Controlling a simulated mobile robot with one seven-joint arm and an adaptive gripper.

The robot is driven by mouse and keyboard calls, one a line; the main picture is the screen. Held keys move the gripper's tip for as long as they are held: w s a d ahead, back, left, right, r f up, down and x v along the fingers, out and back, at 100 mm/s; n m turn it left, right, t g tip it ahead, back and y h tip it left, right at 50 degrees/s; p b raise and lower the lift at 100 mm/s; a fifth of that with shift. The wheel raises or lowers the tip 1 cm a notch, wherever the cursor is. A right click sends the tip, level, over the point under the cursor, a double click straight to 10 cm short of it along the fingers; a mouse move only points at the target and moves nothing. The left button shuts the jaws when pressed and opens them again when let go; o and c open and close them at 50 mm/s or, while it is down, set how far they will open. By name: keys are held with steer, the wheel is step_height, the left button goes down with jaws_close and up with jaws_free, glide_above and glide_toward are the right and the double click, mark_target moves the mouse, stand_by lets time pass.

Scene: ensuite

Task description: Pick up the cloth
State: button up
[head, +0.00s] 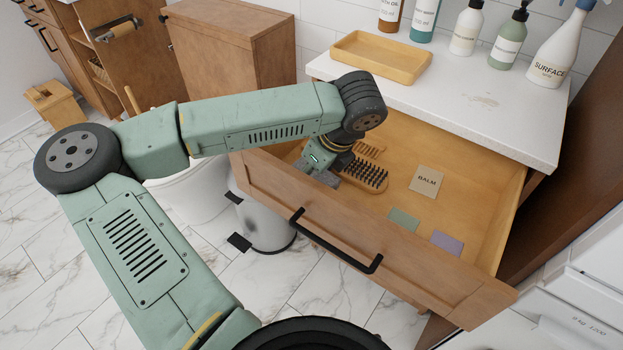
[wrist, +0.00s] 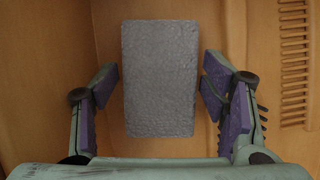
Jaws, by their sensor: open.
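A grey, rough-textured rectangular piece, seemingly the cloth (wrist: 160,78), lies in the left part of the open drawer. In the head view the cloth (head: 328,179) is mostly hidden under my gripper (head: 318,166). In the wrist view my gripper (wrist: 158,92) is open, with one purple-padded finger on each side of the cloth. Small gaps show between both pads and the cloth's edges, so neither finger appears to touch it. I cannot tell the fingertips' exact height above it.
The drawer (head: 480,225) also holds a black-bristled brush (head: 366,176), a wooden comb (wrist: 294,60), a balm packet (head: 426,181), a green piece (head: 404,219) and a purple piece (head: 446,243). Above, the counter (head: 455,95) bears a wooden tray (head: 382,57) and several bottles.

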mark_target(312, 175)
steer(key=shift+f+b, duration=0.15)
steer(key=shift+b, duration=0.3)
stand_by(0.5)
steer(key=c, duration=0.9)
steer(key=shift+r+p, duration=0.55)
steer(key=shift+p, duration=0.7)
step_height(312, 175, up, 10)
steer(key=b, duration=0.3)
steer(key=shift+f, duration=0.25)
